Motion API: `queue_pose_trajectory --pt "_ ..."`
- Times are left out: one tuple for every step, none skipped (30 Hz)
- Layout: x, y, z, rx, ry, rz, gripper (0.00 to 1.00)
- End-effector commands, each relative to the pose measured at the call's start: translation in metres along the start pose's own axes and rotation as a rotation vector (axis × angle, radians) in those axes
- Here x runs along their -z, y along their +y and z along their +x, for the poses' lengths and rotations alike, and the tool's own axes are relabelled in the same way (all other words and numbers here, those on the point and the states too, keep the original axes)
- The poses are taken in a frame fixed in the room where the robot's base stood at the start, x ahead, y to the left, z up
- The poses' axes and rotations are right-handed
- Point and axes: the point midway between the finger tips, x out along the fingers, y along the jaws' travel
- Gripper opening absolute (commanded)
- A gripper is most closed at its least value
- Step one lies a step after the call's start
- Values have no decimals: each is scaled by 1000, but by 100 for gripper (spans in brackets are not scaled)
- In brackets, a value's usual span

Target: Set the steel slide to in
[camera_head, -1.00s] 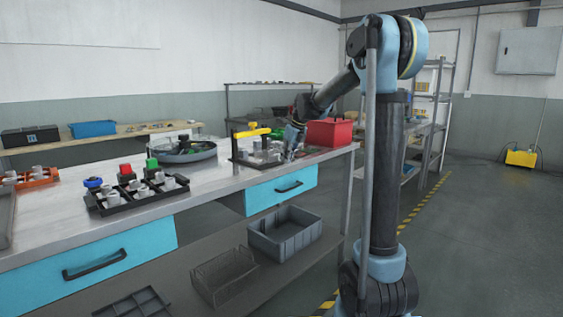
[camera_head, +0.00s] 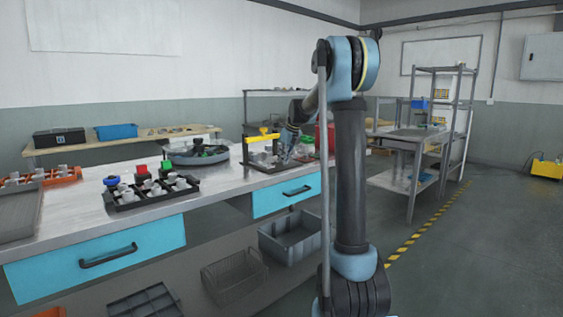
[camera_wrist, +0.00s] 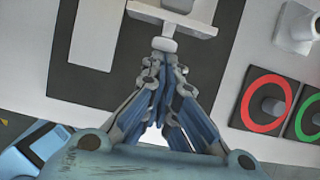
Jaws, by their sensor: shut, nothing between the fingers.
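My gripper (camera_wrist: 165,62) is shut and empty in the wrist view. Its fingertips are right at a pale knob (camera_wrist: 163,44) on a short stem, which joins a light grey metal bracket (camera_wrist: 172,17), apparently the steel slide. Whether the fingertips touch the knob I cannot tell. In the head view my gripper (camera_head: 287,156) is low over a fixture at the right end of the bench, beside a yellow bar (camera_head: 262,138). The slide is too small to make out there, and no in or out marking is readable.
In the wrist view a red ring (camera_wrist: 247,115) and a green ring (camera_wrist: 299,130) surround posts at the right. A dark plate (camera_wrist: 76,75) lies left. In the head view a black rack (camera_head: 150,197) and round grey tray (camera_head: 198,157) stand farther left on the bench.

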Motion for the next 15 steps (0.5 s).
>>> queue_pose_trajectory --pt "-4 2 1 -2 -8 -2 0" --pt "-5 2 1 -2 -8 -2 0" --pt "-5 2 1 -2 -9 -2 0" --pt "-5 2 0 -2 -9 -2 0" --pt "-5 1 -1 -2 -9 -2 0" --pt "-5 1 -3 -2 -10 -2 0" --pt "-5 1 -5 -2 -10 -2 0" --pt "-5 1 -8 -2 -10 -2 0" --pt "-5 1 -12 -2 -10 -1 0" --pt "-5 1 -16 -1 -10 -1 0" --pt "-4 1 -21 -1 -9 -1 0" --pt "-4 1 -28 -1 -9 -1 0" --pt "-3 0 -33 -1 -8 -1 0" --pt "-3 0 -39 0 -7 0 0" --pt "-2 0 -47 0 -7 0 0"
